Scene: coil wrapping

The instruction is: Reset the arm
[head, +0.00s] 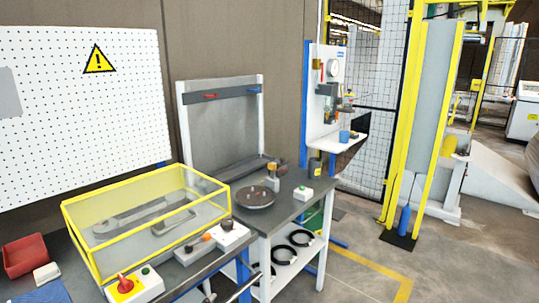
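Neither of my grippers shows in the head view. I cannot tell which part the task calls the arm. A yellow-framed clear box (148,217) stands on the near left bench, with long grey metal parts inside it. In front of it are a control box with a red knob (125,284) on yellow and a green button, and grey boxes with dark knobs (227,225). On the grey table behind, a round dark plate (254,197) lies flat beside an upright post (272,178).
A red bin (25,256) is at the near left. Black rings (282,254) lie on the shelf under the table. A white station with a gauge (336,68) stands behind. A yellow-edged column (424,120) and wire fence are right; the floor (460,265) there is clear.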

